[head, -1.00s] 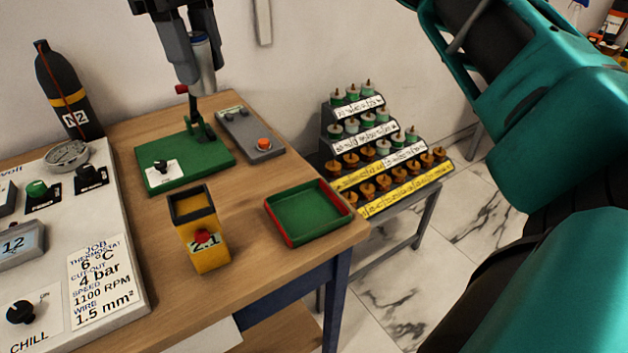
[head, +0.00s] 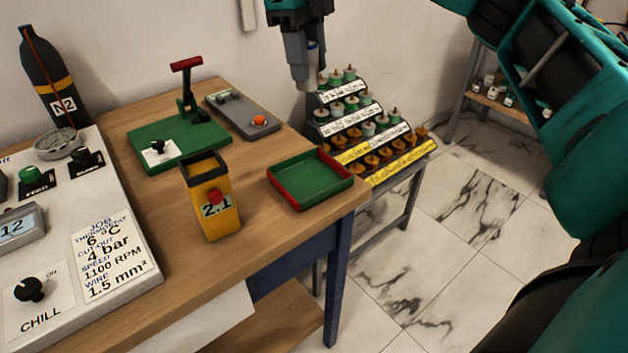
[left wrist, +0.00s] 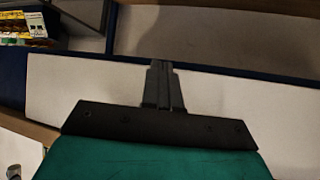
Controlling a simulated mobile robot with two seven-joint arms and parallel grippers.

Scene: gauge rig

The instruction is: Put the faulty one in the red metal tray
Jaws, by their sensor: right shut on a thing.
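The tray (head: 332,201), with red walls and a green floor, sits empty at the right front corner of the wooden table. My right gripper (head: 304,82) is at the top of the head view, beyond the tray and in front of the stepped rack. It is shut on a pale grey cylinder (head: 314,58) with a bluish top, held upright in the air and partly hidden by the fingers. My left gripper (left wrist: 163,85) shows in the left wrist view with its fingers together and nothing between them.
The stepped rack (head: 375,160) of green-white and orange parts stands right of the table. A green board with a red-handled press (head: 188,85), a grey box with an orange button (head: 243,115) and a yellow "2.1" holder (head: 212,222) stand near the tray.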

